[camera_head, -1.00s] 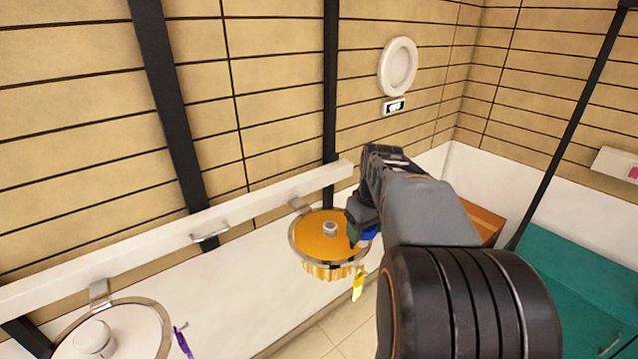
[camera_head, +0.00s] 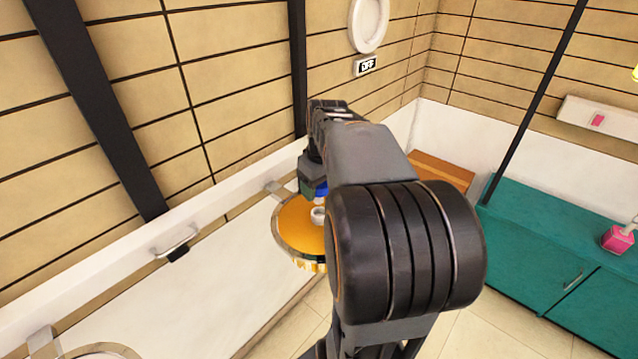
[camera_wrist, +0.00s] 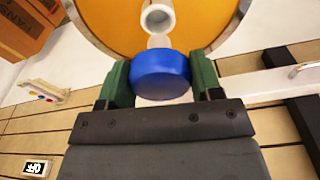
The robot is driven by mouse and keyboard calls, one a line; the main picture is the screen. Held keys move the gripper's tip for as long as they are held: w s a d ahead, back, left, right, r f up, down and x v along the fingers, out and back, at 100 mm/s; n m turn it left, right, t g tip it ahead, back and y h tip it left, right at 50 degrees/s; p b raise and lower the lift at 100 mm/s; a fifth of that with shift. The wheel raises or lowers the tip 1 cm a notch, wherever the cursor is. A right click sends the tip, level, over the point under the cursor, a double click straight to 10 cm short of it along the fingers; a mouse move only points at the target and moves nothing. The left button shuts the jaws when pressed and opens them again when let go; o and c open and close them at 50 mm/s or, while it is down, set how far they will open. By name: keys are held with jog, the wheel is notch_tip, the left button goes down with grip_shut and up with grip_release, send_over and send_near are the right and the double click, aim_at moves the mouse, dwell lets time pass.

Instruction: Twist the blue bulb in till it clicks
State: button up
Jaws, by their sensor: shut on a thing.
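The blue bulb (camera_wrist: 160,75) is between the two green fingers of my gripper (camera_wrist: 160,84) in the wrist view. My gripper is shut on it. The bulb's pale end (camera_wrist: 160,41) points at a white tubular socket (camera_wrist: 158,18) on an orange, metal-rimmed round lamp (camera_wrist: 112,14). The pale end looks very close to the socket mouth; I cannot tell whether it touches. In the head view a bit of the blue bulb (camera_head: 322,189) shows at my gripper (camera_head: 314,185), just above the socket (camera_head: 318,214). My arm hides the right part of the orange lamp (camera_head: 292,222).
A white rail (camera_head: 215,205) with a metal handle (camera_head: 176,241) runs along the wall. Another round lamp (camera_head: 95,350) is at the bottom left. An OFF sign (camera_head: 366,66) hangs on the wall. A teal cabinet (camera_head: 540,245) with a pink object (camera_head: 616,240) stands at right.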

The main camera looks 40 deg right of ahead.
aim_at(319, 202)
jog(key=shift+f+b, duration=2.1)
jog(key=shift+f, duration=0.7)
jog(key=m, duration=0.5)
jog(key=shift+r+m+h, duration=0.15)
jog(key=shift+m+h, duration=0.15)
jog(key=shift+m, duration=0.1)
jog(key=m, duration=0.3)
jog(key=shift+m, duration=0.4)
jog(key=m, duration=0.3)
jog(key=shift+m+g+h+p, duration=0.3)
jog(key=shift+g, duration=0.1)
jog(key=o, duration=1.2)
jog(key=shift+r, duration=0.15)
